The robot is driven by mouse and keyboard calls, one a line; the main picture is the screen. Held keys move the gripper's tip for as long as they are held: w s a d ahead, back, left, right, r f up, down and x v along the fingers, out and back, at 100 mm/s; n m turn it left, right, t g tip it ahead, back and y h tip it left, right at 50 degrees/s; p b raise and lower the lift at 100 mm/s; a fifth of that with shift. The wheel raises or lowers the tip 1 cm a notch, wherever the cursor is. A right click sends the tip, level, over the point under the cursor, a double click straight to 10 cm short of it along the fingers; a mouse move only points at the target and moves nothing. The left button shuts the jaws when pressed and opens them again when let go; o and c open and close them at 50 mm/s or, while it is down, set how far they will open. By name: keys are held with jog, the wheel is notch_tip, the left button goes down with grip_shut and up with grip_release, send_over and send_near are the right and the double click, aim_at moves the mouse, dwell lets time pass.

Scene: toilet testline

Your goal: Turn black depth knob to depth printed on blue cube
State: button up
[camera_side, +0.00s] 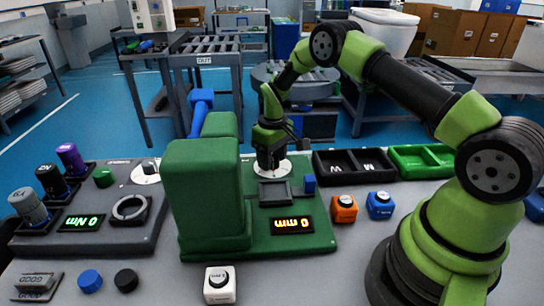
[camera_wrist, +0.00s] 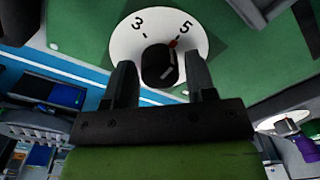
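The black depth knob (camera_wrist: 158,65) sits on a round white dial (camera_wrist: 128,28) printed with 3 and 5; a red mark shows near the 5. My gripper (camera_wrist: 158,62) is open, with one finger on each side of the knob and visible gaps between. In the side view my gripper (camera_side: 270,150) points down over the dial (camera_side: 285,167) on the green machine (camera_side: 205,190); the knob is mostly hidden there. The machine's orange display (camera_side: 292,225) reads 0 mm, upside down. The blue cube (camera_side: 380,206) stands on the table at right; its print is too small to read.
An orange cube (camera_side: 344,210) stands beside the blue one, and a white cube (camera_side: 220,286) is at the front. Black (camera_side: 352,178) and green (camera_side: 436,176) trays lie behind. The green machine's tall body rises left of my gripper. A grey torque station (camera_side: 140,238) stands farther left.

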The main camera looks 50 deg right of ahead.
jog(key=c, duration=0.6)
jog(key=m, duration=0.5)
jog(key=shift+m, duration=0.4)
jog(key=m, duration=0.6)
jog(key=shift+d, duration=0.1)
jog(key=o, duration=0.9)
